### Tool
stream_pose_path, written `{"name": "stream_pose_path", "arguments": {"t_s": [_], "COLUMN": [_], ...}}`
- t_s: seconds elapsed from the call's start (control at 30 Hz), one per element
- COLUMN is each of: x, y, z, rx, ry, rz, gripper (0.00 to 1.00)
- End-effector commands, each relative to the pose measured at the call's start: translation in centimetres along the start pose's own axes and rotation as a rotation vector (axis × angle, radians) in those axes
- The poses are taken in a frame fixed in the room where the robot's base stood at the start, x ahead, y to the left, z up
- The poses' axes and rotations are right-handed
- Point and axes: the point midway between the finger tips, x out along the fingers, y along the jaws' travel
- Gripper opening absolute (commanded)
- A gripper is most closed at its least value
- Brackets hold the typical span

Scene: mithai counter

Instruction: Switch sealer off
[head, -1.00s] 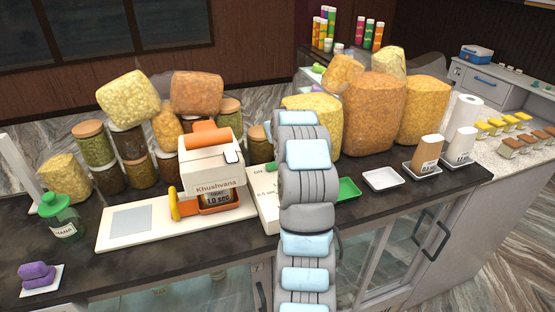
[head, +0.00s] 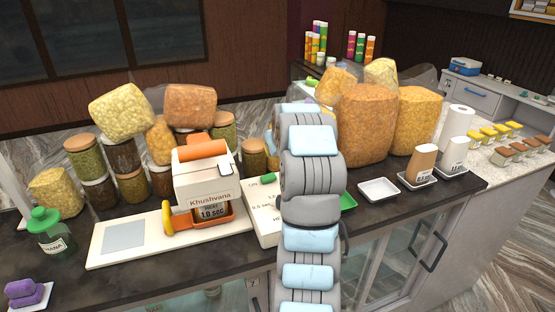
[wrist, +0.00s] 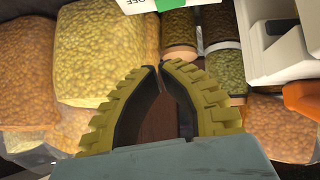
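The sealer (head: 207,182) is a white machine marked Khushvana with an orange roller-like top, an orange and yellow front part and a display reading 1.0 sec. It stands on a white base (head: 185,248) on the dark counter. A small pale, dark-edged part (head: 226,169) shows on its upper right side; I cannot tell its setting. In the wrist view, white and orange parts at the right edge look like the sealer (wrist: 312,25). My gripper (wrist: 159,67) has yellow ribbed fingers with tips nearly meeting and nothing visible between them. My arm hides it in the head view.
Several jars (head: 85,156) and snack bags (head: 121,110) stand behind the sealer. A white printed board (head: 262,212) lies between it and my arm. Large bags (head: 365,125) stand right of my arm. A green bottle (head: 50,232) and purple block (head: 24,292) are at left.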

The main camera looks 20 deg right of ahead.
Motion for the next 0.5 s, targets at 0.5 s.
{"name": "stream_pose_path", "arguments": {"t_s": [0.5], "x": [6.3], "y": [-0.1], "z": [-0.1], "rx": [0.000], "ry": [-0.001], "rz": [-0.001], "gripper": [0.00]}}
